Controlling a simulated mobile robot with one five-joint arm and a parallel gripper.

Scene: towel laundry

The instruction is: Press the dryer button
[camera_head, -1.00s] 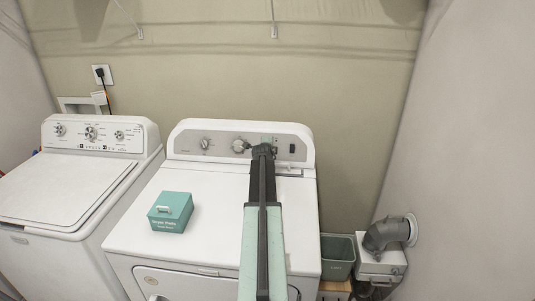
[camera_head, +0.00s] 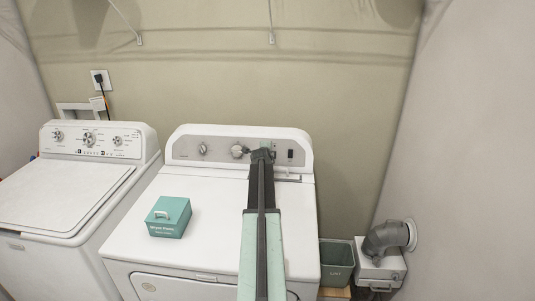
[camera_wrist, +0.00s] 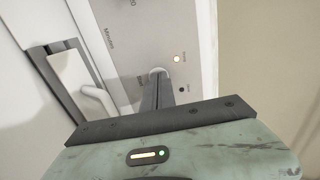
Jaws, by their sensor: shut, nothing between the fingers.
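The white dryer (camera_head: 135,228) stands in the middle of the head view, with a grey control panel (camera_head: 221,150) along its back. My gripper (camera_head: 262,153) reaches over the dryer top to the right part of this panel. In the wrist view my gripper (camera_wrist: 158,78) is shut and empty, its tips at a round pale button (camera_wrist: 157,71) on the panel. The tips cover most of the button and seem to touch it; I cannot tell whether it is pressed in. A small light (camera_wrist: 177,58) beside it glows. In the head view my gripper hides the button.
A teal box with a handle (camera_head: 168,217) sits on the dryer top, left of my arm. The washer (camera_head: 62,190) stands to the left. A green bin (camera_head: 337,264) and a grey duct (camera_head: 385,237) are at the right. A white handled piece (camera_wrist: 78,85) shows beside the panel.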

